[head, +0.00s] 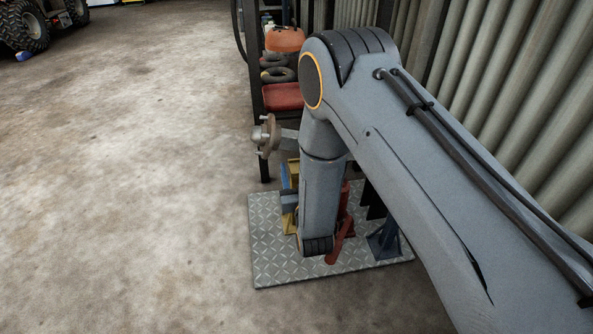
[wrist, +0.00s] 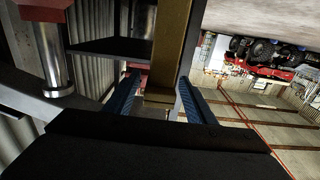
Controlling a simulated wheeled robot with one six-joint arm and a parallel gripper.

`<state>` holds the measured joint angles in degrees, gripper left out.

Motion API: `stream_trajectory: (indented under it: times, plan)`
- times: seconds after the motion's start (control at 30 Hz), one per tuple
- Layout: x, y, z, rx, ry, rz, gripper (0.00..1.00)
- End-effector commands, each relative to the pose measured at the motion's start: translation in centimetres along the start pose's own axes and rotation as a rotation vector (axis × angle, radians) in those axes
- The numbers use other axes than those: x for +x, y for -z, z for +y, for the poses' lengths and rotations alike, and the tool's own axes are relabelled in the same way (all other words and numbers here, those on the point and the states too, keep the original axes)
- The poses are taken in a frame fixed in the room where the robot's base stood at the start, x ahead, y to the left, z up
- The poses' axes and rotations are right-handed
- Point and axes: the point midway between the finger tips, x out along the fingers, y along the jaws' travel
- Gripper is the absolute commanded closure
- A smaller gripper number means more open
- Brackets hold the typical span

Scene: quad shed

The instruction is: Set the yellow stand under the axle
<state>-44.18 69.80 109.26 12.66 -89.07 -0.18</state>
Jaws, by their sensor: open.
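The yellow stand (head: 293,168) is upright on a metal plate, partly hidden behind my arm in the head view. Its yellow-brown post (wrist: 172,45) runs between my fingers in the wrist view. My gripper (wrist: 160,95) is open, with one blue finger on each side of the post; I cannot tell whether either touches it. In the head view, blue finger parts (head: 285,177) show beside the stand. The axle end with its round hub (head: 266,136) sticks out above the stand. My arm hides the rest of the axle, so I cannot tell how they line up.
A red jack (head: 341,238) and a blue stand (head: 384,241) are on the diamond plate (head: 270,268), right of my wrist. A rack (head: 258,85) with red and orange items stands behind. Corrugated wall (head: 520,90) closes the right.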

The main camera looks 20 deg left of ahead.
Motion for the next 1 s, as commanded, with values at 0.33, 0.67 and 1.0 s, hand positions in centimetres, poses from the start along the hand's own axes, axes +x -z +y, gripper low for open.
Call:
stream_trajectory:
  times: [0.33,0.67,1.0]
  plan:
    - [-3.5,0.4,0.0,-0.001,0.0,-0.003,0.5]
    - [-7.3,0.3,0.0,0.0,0.001,-0.002,0.5]
    - [-7.5,0.2,0.0,0.0,0.0,0.0,0.5]
